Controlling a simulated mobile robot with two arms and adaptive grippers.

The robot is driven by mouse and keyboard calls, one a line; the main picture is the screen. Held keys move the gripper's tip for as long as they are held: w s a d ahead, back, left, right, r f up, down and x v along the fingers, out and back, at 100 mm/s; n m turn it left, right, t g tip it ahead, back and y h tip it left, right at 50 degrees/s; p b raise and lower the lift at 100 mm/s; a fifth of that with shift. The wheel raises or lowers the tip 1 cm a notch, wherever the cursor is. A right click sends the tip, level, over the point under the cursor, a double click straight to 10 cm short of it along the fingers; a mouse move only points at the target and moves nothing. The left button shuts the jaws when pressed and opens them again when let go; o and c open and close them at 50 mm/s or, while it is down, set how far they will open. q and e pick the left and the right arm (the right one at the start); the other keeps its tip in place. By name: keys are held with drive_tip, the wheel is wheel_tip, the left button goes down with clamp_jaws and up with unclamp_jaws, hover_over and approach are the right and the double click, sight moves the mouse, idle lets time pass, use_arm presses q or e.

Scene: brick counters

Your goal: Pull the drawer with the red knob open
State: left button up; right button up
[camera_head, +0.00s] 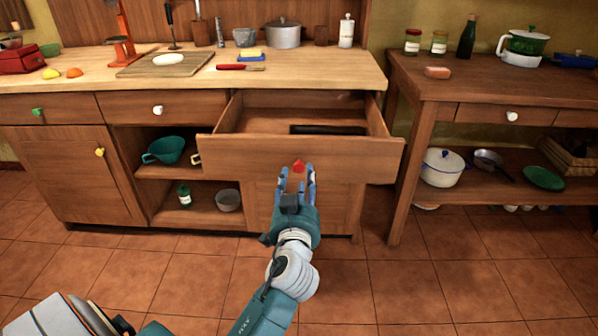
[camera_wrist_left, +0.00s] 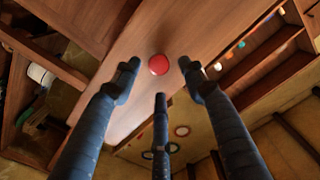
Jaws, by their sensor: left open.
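The drawer (camera_head: 300,157) with the red knob (camera_head: 299,167) stands pulled out from the wooden counter, and its inside shows from above. A dark flat thing (camera_head: 328,130) lies in it. My left gripper (camera_head: 298,178) is in front of the drawer face, just below the red knob. In the left wrist view the red knob (camera_wrist_left: 158,64) sits on the drawer front (camera_wrist_left: 190,32), between and beyond the tips of my spread fingers (camera_wrist_left: 158,75). The fingers are open and do not visibly press on the knob. My right gripper is not in view.
Closed drawers with a green knob (camera_head: 38,112) and a white knob (camera_head: 158,110) are at left. Open shelves hold a teal colander (camera_head: 166,150). A side table (camera_head: 430,85) stands at right. The tiled floor in front is clear.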

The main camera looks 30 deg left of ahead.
use_arm(q)
drive_tip(key=v, duration=0.8)
